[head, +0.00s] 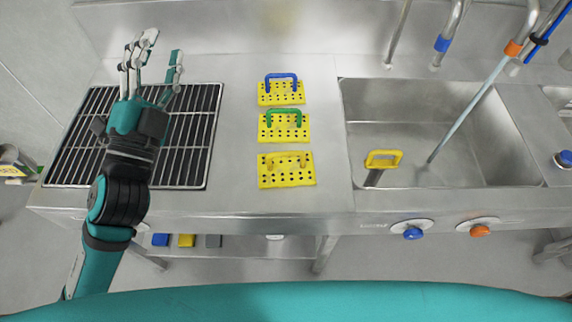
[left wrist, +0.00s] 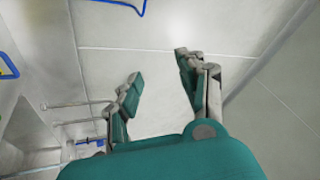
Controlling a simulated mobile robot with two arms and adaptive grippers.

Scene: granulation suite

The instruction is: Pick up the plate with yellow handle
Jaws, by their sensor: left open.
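The plate with the yellow handle (head: 286,171) is a yellow perforated plate lying on the steel counter, nearest the front edge of three such plates. Its yellow handle arches over its upper part. Behind it lie a yellow plate with a green handle (head: 284,127) and, farthest back, one with a blue handle (head: 282,92). My left gripper (head: 160,58) is raised above the black grate, left of the plates, with fingers spread and nothing between them. In the left wrist view the open fingers (left wrist: 160,75) point at a bare wall or ceiling. My right gripper is not in view.
The black grate (head: 208,140) fills the left of the counter (head: 235,190). Blue and orange knobs (head: 414,233) stick out at the front.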

